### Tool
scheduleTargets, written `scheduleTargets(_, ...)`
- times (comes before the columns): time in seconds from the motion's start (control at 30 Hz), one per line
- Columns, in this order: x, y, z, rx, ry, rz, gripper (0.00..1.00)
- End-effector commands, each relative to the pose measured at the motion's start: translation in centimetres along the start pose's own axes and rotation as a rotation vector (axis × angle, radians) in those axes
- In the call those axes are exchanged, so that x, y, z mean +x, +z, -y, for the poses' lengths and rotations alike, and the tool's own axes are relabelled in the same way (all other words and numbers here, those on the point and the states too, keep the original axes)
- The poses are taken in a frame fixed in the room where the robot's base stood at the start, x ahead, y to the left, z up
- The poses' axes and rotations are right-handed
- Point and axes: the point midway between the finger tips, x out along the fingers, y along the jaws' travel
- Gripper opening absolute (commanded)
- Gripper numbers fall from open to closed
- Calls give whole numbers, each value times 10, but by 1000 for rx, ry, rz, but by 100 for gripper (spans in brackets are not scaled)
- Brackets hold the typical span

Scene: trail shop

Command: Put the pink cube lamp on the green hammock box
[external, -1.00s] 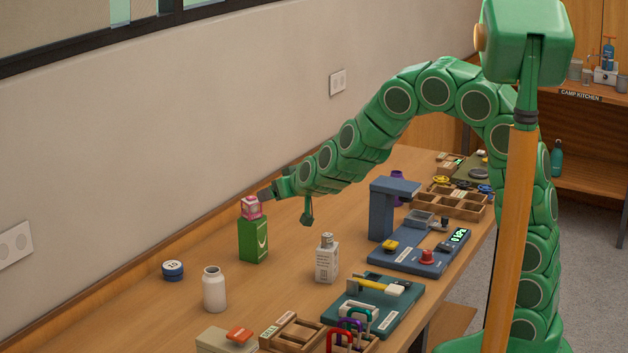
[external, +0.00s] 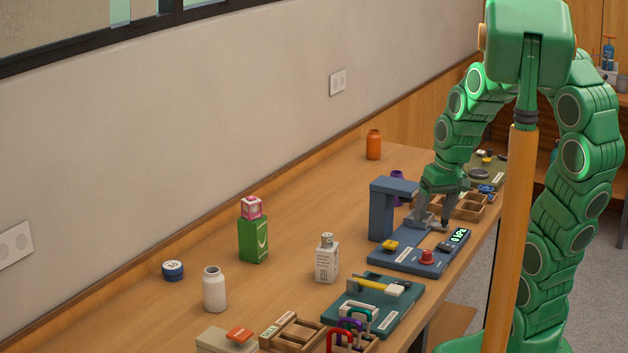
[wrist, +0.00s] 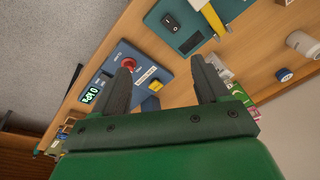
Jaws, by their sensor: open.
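The pink cube lamp (external: 251,207) rests on top of the upright green hammock box (external: 254,240), left of centre on the table in the external view. My gripper (external: 434,224) is away from them to the right, over the blue device with the display. In the wrist view my gripper (wrist: 160,88) has its two dark fingers spread wide, with nothing between them but the blue device and table below. The lamp and box show only partly in the wrist view, behind the right finger.
The blue device (external: 405,258) with its tall post (external: 381,212) stands close by my gripper. A white bottle (external: 214,289), a blue tin (external: 173,270) and a grey-white bottle (external: 327,260) stand around the green box. An orange bottle (external: 374,145) stands at the back.

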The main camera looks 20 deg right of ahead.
Motion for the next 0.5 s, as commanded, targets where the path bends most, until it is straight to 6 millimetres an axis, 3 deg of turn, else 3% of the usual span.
scheduleTargets(0.1,-16,52,-28,58,40,104,74)
scheduleTargets(0.3,-38,123,-60,143,105,247,74)
scheduleTargets(0.5,-48,154,-71,183,136,311,74)
